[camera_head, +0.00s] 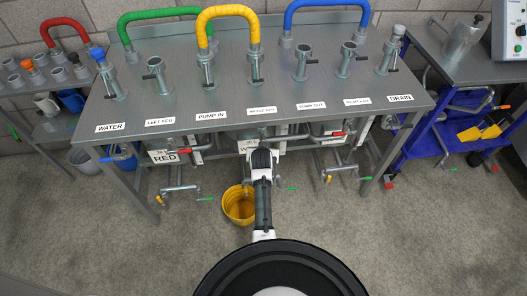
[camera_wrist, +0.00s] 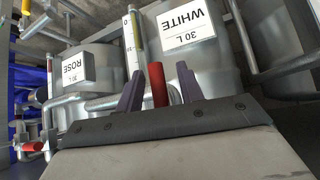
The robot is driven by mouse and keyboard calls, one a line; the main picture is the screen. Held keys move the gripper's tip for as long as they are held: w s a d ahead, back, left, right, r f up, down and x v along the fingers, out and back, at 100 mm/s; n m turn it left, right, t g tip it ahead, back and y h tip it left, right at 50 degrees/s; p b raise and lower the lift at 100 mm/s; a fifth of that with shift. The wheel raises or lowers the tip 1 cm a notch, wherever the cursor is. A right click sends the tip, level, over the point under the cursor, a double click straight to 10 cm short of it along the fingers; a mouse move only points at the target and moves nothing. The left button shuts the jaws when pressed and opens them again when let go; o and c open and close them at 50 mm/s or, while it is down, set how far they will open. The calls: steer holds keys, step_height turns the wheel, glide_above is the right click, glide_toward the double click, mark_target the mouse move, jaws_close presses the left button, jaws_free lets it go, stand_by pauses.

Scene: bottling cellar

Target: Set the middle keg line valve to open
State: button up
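The middle keg (camera_wrist: 220,55) carries an upside-down WHITE 30 L label in the wrist view. Its label edge also shows in the head view (camera_head: 245,146), below the MIDDLE KEG plate (camera_head: 262,110) on the table. A red valve handle (camera_wrist: 157,85) stands in front of this keg in the wrist view. My gripper (camera_wrist: 156,80) has its two dark fingers on either side of that handle, with a narrow gap on both sides. It is open and not closed on the handle. In the head view my arm hides the handle and the fingertips.
The ROSE keg (camera_wrist: 85,70) and another red handle (camera_wrist: 33,147) are at left in the wrist view. Pipes run close around the fingers. In the head view the steel table (camera_head: 290,85) overhangs the kegs, and a yellow bucket (camera_head: 238,205) stands beside my arm.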

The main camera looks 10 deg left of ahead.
steer(key=shift+r, duration=0.1)
steer(key=b+v, duration=0.1)
steer(key=v, duration=1.2)
steer(key=shift+s+r, duration=0.25)
steer(key=shift+r, duration=0.05)
